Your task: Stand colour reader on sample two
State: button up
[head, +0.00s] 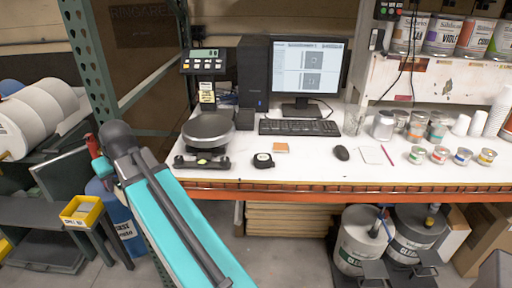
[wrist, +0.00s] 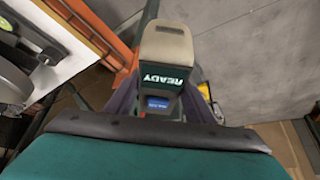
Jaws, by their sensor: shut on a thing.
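In the wrist view, the colour reader (wrist: 165,50) is a device with a beige end and a dark body. It carries a READY display and a small blue label. My gripper (wrist: 160,100) is shut on it, with dark purplish fingers on both sides. In the head view my arm reaches up the left side, and the gripper and reader cannot be made out. Several small open sample tins stand in a row at the right of the bench: one green-labelled (head: 417,155), one red-labelled (head: 439,155), one blue-labelled (head: 463,156), one yellowish (head: 487,157). No number is readable on them.
The white bench (head: 310,172) holds a scale (head: 208,132), a keyboard (head: 299,127), a monitor (head: 307,68), a black tape measure (head: 263,160), a mouse (head: 341,153) and a notepad (head: 371,155). A glass (head: 353,121) and larger cans stand behind the tins. The front middle is clear.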

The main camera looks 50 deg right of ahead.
jog(key=s+d+m, duration=0.1)
jog(key=s+d, duration=0.3)
jog(key=d, duration=0.6)
jog(key=s+d+m+h+p, duration=0.1)
jog(key=s+d, duration=0.2)
jog(key=d, duration=0.7)
jog(key=s+d+m, duration=0.1)
jog(key=s+d, duration=0.3)
jog(key=d, duration=0.5)
jog(key=s+d+r+m+h+p, duration=0.1)
jog(key=s+d+m, duration=0.1)
jog(key=s+d, duration=1.9)
jog(key=shift+s+d+r+m+g+h, duration=0.2)
jog(key=shift+s+r+m+g+h, duration=0.1)
jog(key=shift+s+r+g+h, duration=0.1)
jog(key=w+d+f+p, duration=0.1)
jog(key=w+d+p, duration=0.3)
jog(key=w+d, duration=0.5)
jog(key=shift+w+f+p, duration=0.25)
jog(key=shift+w+p, duration=0.15)
jog(key=shift+w, duration=0.9)
jog(key=shift+d, duration=0.2)
jog(key=shift+s+f+p+x, duration=0.15)
jog(key=shift+p+x, duration=0.45)
jog(key=shift+x, duration=0.3)
jog(key=shift+s+f+p+x, duration=0.15)
jog(key=shift+p+x, duration=0.4)
jog(key=shift+x, duration=0.4)
